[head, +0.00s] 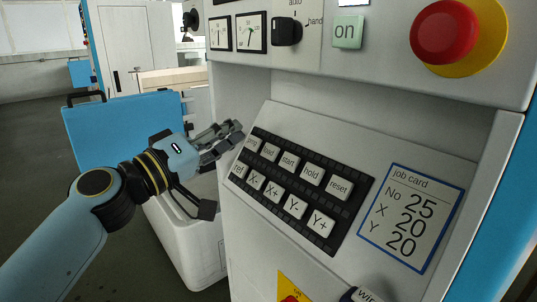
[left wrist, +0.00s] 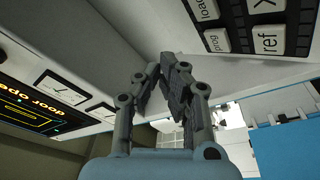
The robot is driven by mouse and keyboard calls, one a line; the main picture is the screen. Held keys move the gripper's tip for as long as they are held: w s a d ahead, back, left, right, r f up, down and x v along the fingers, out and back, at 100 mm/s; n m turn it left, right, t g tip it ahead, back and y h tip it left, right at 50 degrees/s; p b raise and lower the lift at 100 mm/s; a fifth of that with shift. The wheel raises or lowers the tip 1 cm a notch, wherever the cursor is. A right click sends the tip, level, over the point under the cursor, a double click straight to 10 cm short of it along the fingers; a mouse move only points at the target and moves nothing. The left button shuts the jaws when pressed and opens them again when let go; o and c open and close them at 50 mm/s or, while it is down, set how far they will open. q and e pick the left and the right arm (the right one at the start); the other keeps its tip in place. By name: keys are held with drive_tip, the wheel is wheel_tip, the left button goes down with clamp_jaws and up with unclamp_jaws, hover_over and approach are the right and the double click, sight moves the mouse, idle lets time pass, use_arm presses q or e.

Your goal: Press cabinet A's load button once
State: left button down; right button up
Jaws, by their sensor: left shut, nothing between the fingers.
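The keypad (head: 290,190) on the sloped panel of the cabinet in front of me has two rows of pale buttons. The load button (head: 269,152) is second in the top row, beside the start button (head: 289,162); its label is partly covered in the head view. It also shows at the top of the left wrist view (left wrist: 206,10), above the prog button (left wrist: 215,41). My left gripper (head: 237,131) is shut and empty, its fingertips just off the keypad's upper left corner, near the prog button. No letter naming the cabinet is readable.
Above the keypad are gauges (head: 235,33), a rotary switch (head: 288,30), an "on" button (head: 348,32) and a red emergency knob (head: 445,31). A job card (head: 411,217) sits right of the keypad. A screen (left wrist: 40,105) with keys shows in the left wrist view.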

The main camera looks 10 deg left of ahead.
sight(270, 152)
use_arm(q)
drive_tip(key=shift+w+d+f+b, duration=0.7)
drive_tip(key=shift+w+f, duration=0.15)
drive_tip(key=shift+w, duration=0.1)
drive_tip(key=shift+w+d+f+b, duration=0.7)
drive_tip(key=shift+w+f, duration=0.1)
drive_tip(key=shift+w, duration=0.1)
drive_tip(key=shift+f, duration=0.15)
drive_tip(key=shift+w+d+f+b, duration=0.15)
drive_tip(key=shift+w+d+b, duration=0.1)
drive_tip(key=shift+b, duration=0.25)
